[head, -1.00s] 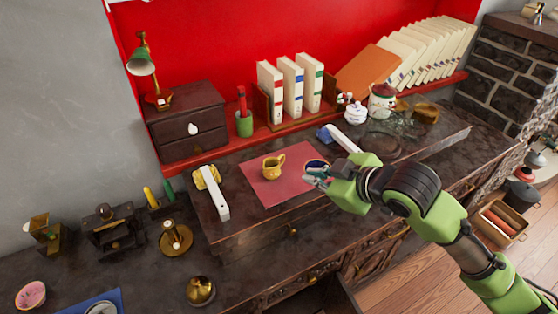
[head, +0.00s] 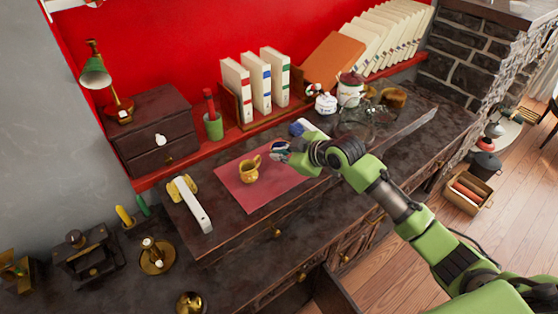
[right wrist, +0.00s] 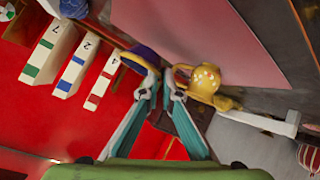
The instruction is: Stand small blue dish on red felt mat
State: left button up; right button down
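The small blue dish (head: 279,144) is at the fingertips of my right gripper (head: 279,153), near the back right part of the red felt mat (head: 272,190). In the right wrist view the dish (right wrist: 143,54) shows its blue side and pale rim against one fingertip. The fingers of the right gripper (right wrist: 162,82) are close together and seem to pinch its edge; the fingers partly hide the dish. I cannot tell whether the dish touches the mat (right wrist: 190,32). My left gripper is not in view.
A yellow mug (head: 248,170) stands on the mat, close to the fingers. A blue-ended piece (head: 298,127) lies behind the gripper. White books (head: 252,84) stand at the back. A white bar with a yellow end (head: 192,203) lies left of the mat. The mat's front part is clear.

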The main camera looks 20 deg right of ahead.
aim_at(280, 170)
jog(key=shift+w+d+f, duration=0.15)
jog(key=shift+w+f, duration=0.2)
jog(key=shift+f, duration=0.1)
jog(key=shift+w+f+p, duration=0.15)
jog(key=shift+f+p, duration=0.35)
jog(key=shift+f, duration=1.25)
jog(key=c, duration=2.6)
grip_release()
jog(key=shift+o, duration=0.2)
jog(key=b+v, duration=0.1)
jog(key=v, duration=1.1)
